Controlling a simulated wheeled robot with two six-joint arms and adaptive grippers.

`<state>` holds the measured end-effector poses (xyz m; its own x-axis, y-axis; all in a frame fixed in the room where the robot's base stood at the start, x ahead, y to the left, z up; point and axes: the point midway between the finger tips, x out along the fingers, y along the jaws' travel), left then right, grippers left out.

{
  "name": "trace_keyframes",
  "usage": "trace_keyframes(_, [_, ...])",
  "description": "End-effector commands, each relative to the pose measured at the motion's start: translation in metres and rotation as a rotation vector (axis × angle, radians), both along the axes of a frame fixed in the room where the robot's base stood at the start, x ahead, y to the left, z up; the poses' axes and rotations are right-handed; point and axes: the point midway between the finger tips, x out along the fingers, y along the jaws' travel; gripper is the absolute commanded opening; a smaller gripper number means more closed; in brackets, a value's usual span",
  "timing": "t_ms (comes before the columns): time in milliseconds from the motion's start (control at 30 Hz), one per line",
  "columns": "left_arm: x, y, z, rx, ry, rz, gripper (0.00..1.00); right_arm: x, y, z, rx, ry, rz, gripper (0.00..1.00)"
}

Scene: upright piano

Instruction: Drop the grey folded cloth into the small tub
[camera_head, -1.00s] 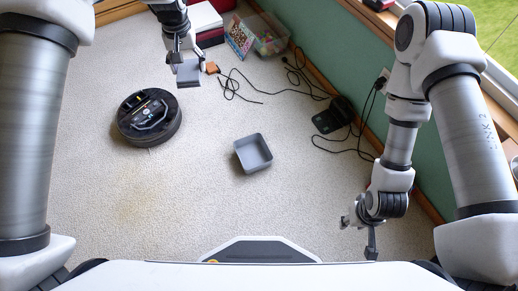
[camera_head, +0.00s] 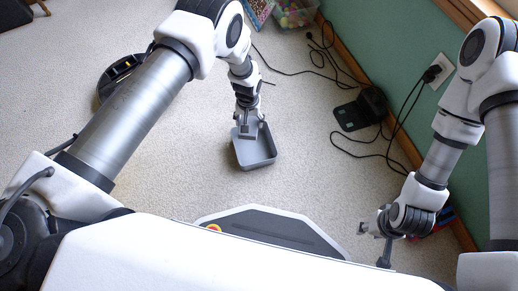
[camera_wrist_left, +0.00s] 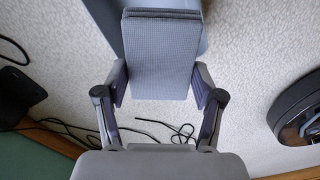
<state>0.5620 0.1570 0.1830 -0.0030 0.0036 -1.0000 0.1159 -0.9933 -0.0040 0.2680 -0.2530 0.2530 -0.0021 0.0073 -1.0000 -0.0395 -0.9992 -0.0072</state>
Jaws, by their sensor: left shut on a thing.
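The grey folded cloth (camera_wrist_left: 160,55) is held between the two fingers of my left gripper (camera_wrist_left: 159,88), as the left wrist view shows. In the head view the cloth (camera_head: 247,132) hangs at the tip of my left gripper (camera_head: 247,124). The small grey tub (camera_head: 266,158) is on the carpet. The cloth overlaps the tub's far part in the head view, and its height above the rim is hard to tell. In the left wrist view, part of the tub (camera_wrist_left: 104,22) shows behind the cloth. My right gripper (camera_head: 373,243) looks open and empty, at the lower right.
A black robot vacuum (camera_wrist_left: 300,112) is on the floor, mostly behind my left arm in the head view. A black device (camera_head: 361,108) and loose cables lie by the green wall (camera_head: 395,60). A clear bin (camera_head: 297,13) is at the back. Carpet around the tub is clear.

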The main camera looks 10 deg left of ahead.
Motion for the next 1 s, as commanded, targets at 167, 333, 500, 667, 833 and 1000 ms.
trace_keyframes(167, [-0.012,-0.001,-0.024,-0.001,-0.003,0.0,0.4,0.0,0.0,-0.012,0.0,0.0,0.0,0.4])
trace_keyframes(333, [-0.012,0.0,-0.041,-0.001,-0.002,0.001,0.4,0.0,0.0,-0.026,0.0,-0.001,0.0,0.4])
trace_keyframes(500, [-0.012,0.0,-0.067,-0.001,-0.002,0.001,0.4,0.0,0.0,-0.049,0.0,-0.002,-0.002,0.4])
trace_keyframes(667, [-0.012,0.0,-0.08,-0.001,-0.003,0.0,0.4,0.001,-0.001,-0.059,-0.001,-0.004,-0.005,0.4])
trace_keyframes(833, [-0.012,0.0,-0.08,0.0,-0.002,0.0,0.4,0.002,-0.001,-0.058,-0.001,-0.005,-0.006,0.4])
trace_keyframes(1000, [-0.012,0.0,-0.079,0.0,-0.002,0.0,0.93,0.002,-0.001,-0.058,-0.001,-0.005,-0.006,0.4])
